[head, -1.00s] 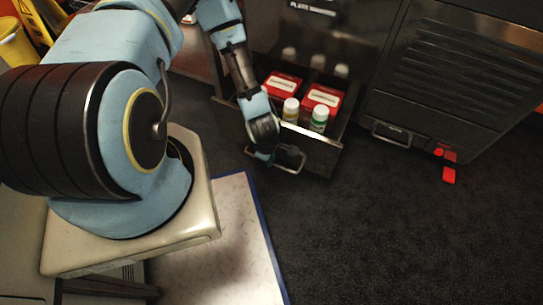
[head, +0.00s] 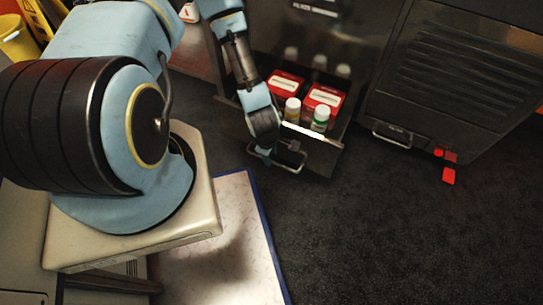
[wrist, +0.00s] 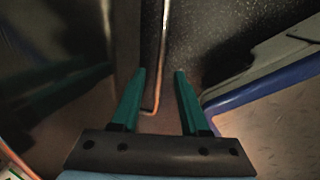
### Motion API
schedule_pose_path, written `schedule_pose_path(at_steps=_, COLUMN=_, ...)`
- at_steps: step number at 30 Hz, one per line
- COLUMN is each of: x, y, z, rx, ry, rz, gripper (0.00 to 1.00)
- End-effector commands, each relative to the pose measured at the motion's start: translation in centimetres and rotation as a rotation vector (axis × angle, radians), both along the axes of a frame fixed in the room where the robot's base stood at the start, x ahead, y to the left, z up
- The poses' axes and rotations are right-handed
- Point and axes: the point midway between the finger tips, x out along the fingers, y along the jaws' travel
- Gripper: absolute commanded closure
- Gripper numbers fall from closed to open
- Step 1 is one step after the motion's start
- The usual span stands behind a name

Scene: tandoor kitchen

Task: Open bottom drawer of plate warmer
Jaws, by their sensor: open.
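The plate warmer (head: 335,35) is a dark metal cabinet at the top middle of the head view. Its bottom drawer (head: 325,158) stands pulled out, with red boxes (head: 323,97) and small white-capped bottles (head: 320,119) inside. A metal bar handle (head: 292,169) is on the drawer front. My gripper (head: 270,158) is at the left end of this handle. In the wrist view the two green fingers (wrist: 158,82) are apart, with the handle bar (wrist: 151,98) between them. I cannot tell whether they touch it.
A dark vented unit (head: 460,75) with its own handle (head: 392,138) stands to the right. A red object (head: 448,175) lies by it. A pale mat with a blue edge (head: 235,240) is on the floor in front. The dark floor (head: 400,235) at right is clear.

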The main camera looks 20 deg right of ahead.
Motion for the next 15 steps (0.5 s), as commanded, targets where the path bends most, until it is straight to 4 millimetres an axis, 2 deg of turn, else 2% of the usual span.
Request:
schedule_pose_path(at_steps=1, x=-0.1, y=0.1, z=1.6, rx=-0.001, ry=-0.001, rz=-0.001, gripper=0.55)
schedule_pose_path(at_steps=6, x=-0.5, y=0.6, z=4.7, rx=0.000, ry=-0.002, rz=-0.001, gripper=0.55)
schedule_pose_path(at_steps=10, x=-0.8, y=0.8, z=6.4, rx=-0.001, ry=-0.001, rz=-0.001, gripper=0.55)
schedule_pose_path(at_steps=15, x=-1.0, y=0.9, z=7.3, rx=0.000, ry=-0.001, rz=0.000, gripper=0.55)
